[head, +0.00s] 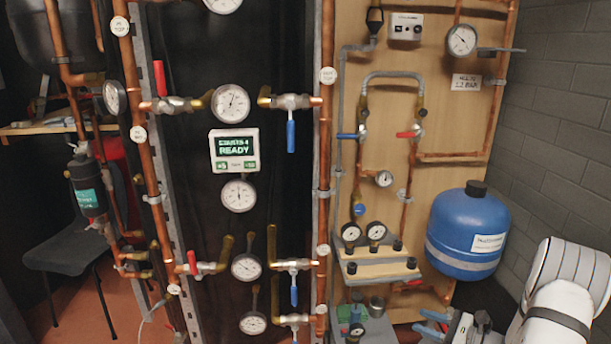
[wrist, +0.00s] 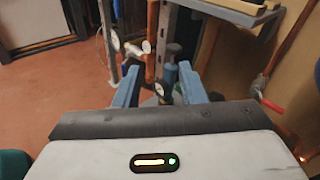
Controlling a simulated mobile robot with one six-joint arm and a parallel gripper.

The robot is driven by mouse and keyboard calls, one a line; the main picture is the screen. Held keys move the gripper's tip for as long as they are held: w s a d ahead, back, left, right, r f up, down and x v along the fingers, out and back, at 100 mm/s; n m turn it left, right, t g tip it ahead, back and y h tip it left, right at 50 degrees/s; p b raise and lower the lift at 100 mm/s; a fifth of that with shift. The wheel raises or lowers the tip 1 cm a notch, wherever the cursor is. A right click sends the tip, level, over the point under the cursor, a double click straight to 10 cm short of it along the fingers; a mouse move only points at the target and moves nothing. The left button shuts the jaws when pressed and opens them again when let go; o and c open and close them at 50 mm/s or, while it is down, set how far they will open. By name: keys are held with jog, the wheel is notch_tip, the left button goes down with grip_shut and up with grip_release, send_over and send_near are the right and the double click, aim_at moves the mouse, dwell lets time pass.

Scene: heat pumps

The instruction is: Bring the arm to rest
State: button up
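My gripper (head: 432,323) is at the lower right of the head view, low in front of the pipe board and below the blue tank. Its white arm comes in from the right edge. In the wrist view my gripper (wrist: 160,84) shows two blue fingers spread apart with a gap between them. Nothing is held between them. A copper pipe and some blue and dark fittings show beyond the gap, apart from the fingers as far as I can tell.
The blue tank (head: 468,235) stands close to my arm. The wooden board (head: 440,90) carries copper pipes, valves and gauges. A small shelf (head: 375,268) with gauges juts out. A red-handled valve (wrist: 272,105) is right of the fingers. Reddish floor (wrist: 50,100) is open at left.

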jog(key=s+a+r+n+g+h+p, duration=0.2)
jog(key=s+a+r+n+g+p, duration=0.3)
jog(key=a+r, duration=0.45)
jog(key=s+a+r+n+g+h+p, duration=0.1)
jog(key=s+a+r+n+g+p, duration=0.35)
jog(key=r, duration=0.75)
jog(key=s+a+r+n+t+h+p, duration=0.1)
jog(key=s+a+r+n+h+p, duration=0.1)
jog(key=s+r+n+h+p, duration=0.2)
jog(key=s+a+r+n+h+p, duration=0.1)
jog(key=s+r+n+h+p, duration=0.4)
jog(key=s+r+n, duration=0.5)
notch_tip(320, 180, up, 4)
jog(key=shift+s+a+r+t+h, duration=0.15)
jog(key=shift+s+a+t+h, duration=0.3)
jog(key=shift+s, duration=0.4)
